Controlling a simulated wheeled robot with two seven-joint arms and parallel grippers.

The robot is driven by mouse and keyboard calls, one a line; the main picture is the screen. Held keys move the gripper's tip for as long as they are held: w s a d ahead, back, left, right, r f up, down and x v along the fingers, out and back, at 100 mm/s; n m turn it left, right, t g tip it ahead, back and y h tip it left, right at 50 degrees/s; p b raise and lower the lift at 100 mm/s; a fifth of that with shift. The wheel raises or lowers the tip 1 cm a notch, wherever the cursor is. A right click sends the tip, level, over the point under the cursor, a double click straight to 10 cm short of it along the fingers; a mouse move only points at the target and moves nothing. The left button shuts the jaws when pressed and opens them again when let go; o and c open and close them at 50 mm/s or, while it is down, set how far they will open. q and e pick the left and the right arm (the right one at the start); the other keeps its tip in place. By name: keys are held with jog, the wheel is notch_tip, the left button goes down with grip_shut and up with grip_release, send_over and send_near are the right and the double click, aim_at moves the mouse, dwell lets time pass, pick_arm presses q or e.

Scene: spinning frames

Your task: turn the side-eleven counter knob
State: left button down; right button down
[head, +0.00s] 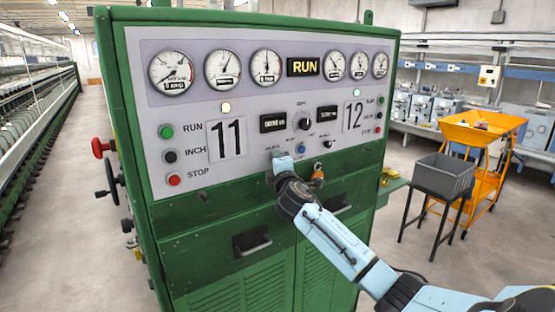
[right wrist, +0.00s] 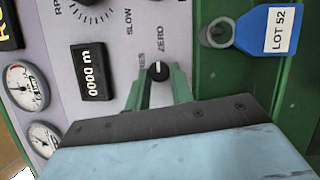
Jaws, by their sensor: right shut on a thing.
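The side-eleven counter knob (right wrist: 158,70) is a small black knob with a white mark, on the grey panel below the counter (right wrist: 90,71) that reads 0000 m. Labels beside it read ZERO and one partly covered word. My right gripper (right wrist: 160,85) has its two green fingers closed on either side of the knob. In the head view my right gripper (head: 281,164) is against the lower panel under the side-eleven counter (head: 273,122) and hides the knob. The large 11 plate (head: 227,140) is to its left. My left gripper is out of view.
A blue LOT 52 tag (right wrist: 265,32) hangs near the gripper. The green cabinet (head: 190,235) has RUN, INCH and STOP buttons on its left. A grey bin on a stand (head: 444,175) and an orange cart (head: 480,130) stand to the right. The floor at left is clear.

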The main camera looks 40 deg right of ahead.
dwell(0.4)
jog(key=c, duration=1.2)
grip_release()
jog(key=b+v, duration=0.2)
jog(key=v, duration=1.1)
jog(key=shift+s+b, duration=0.2)
jog(key=shift+b, duration=0.1)
jog(key=shift+r, duration=0.1)
